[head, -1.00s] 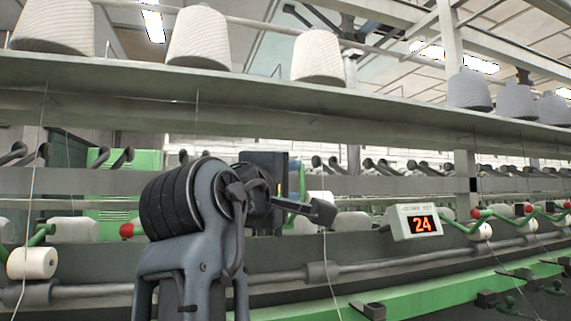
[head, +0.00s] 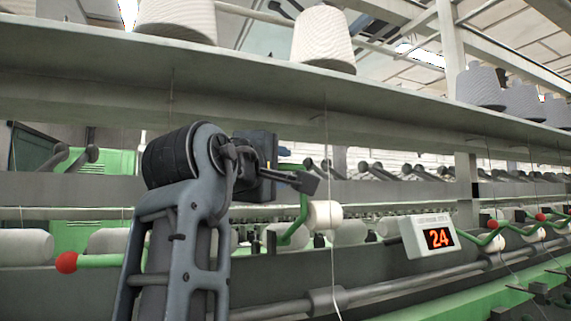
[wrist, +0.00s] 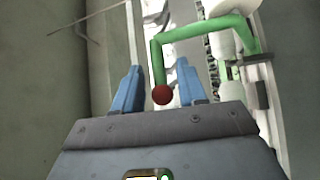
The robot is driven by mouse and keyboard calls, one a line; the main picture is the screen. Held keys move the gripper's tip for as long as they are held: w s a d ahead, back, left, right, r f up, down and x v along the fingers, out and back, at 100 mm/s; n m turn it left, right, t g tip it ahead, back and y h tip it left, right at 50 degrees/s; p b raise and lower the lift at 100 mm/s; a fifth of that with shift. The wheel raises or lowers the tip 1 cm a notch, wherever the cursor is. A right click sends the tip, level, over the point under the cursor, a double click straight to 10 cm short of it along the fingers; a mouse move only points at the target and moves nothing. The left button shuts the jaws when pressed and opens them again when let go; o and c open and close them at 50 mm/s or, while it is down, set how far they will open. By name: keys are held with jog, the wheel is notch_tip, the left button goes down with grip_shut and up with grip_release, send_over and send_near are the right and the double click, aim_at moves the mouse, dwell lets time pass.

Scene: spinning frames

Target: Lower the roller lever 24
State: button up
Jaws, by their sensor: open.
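The roller lever is a green bent rod (wrist: 205,30) with a dark red ball on its end. In the wrist view the ball (wrist: 162,94) lies between the two blue fingers of my gripper (wrist: 157,72), which is open, with a gap on both sides. In the head view a raised green lever (head: 302,218) stands just left of the display reading 24 (head: 439,238), beside a white roller (head: 324,215). Its ball end is hidden there behind my arm, and my fingertips cannot be made out.
Another green lever with a red ball (head: 66,262) sits at the left, and more levers (head: 493,225) line the rail to the right. A long shelf (head: 300,90) with yarn cones (head: 323,42) runs above my arm. A grey bar (head: 380,291) runs below.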

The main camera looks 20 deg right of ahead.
jog(key=shift+p+x, duration=0.35)
jog(key=shift+x, duration=1.55)
jog(key=shift+c, duration=0.4)
grip_shut()
